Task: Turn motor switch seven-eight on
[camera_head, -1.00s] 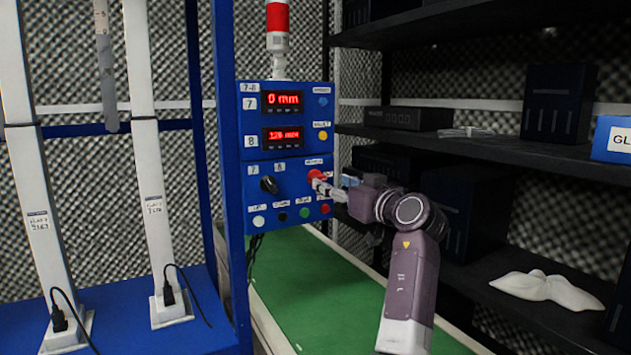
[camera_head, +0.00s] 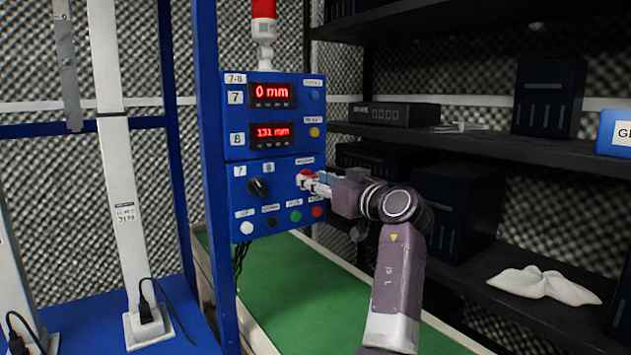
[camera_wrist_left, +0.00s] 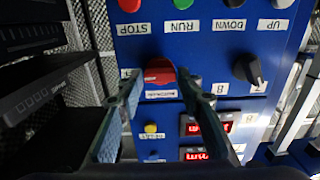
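The blue control panel marked 7-8 (camera_head: 280,165) stands left of centre in the head view. A red switch knob (camera_head: 306,177) sits at its right side, and a black selector knob (camera_head: 259,187) marked 7 and 8 is left of it. My left gripper (camera_head: 316,185) is at the red knob, partly covering it. In the left wrist view the panel appears upside down; the red knob (camera_wrist_left: 160,72) lies between the tips of my open left gripper (camera_wrist_left: 162,78). I cannot tell whether the fingers touch it. My right gripper is not in view.
White, black, green and red buttons (camera_head: 295,216) line the panel's bottom. Displays read 0 mm (camera_head: 272,95) and 131 mm (camera_head: 271,135). A red-topped signal lamp (camera_head: 264,30) stands above. Dark shelves (camera_head: 480,145) with boxes are on the right; a green conveyor (camera_head: 300,290) runs below.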

